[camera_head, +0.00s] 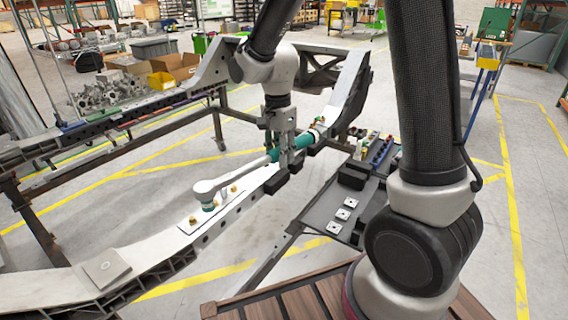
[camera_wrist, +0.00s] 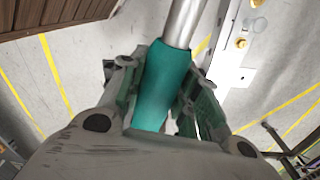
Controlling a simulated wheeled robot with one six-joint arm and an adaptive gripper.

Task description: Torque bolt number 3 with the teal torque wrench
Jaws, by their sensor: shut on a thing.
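The teal torque wrench (camera_head: 247,165) lies along the pale chassis rail (camera_head: 243,203). My gripper (camera_head: 284,172) is shut around its teal handle (camera_wrist: 166,82), with one finger on each side in the wrist view. The silver shaft (camera_wrist: 183,22) runs from the handle to the wrench's round head (camera_head: 205,188), which is over a light plate (camera_head: 187,226) on the rail. A teal part shows under the head; what it touches below is hidden. Brass bolts show beside the head, one at the left (camera_head: 192,219) and one at the right (camera_head: 223,192). I cannot read bolt numbers.
A dark tray (camera_head: 318,222) with several square pale pieces stands right of the rail. A square plate (camera_head: 106,267) lies on the rail's near end. A brown slatted surface (camera_head: 285,303) is at the front. Another rail (camera_head: 110,143) with bins behind it is at the left.

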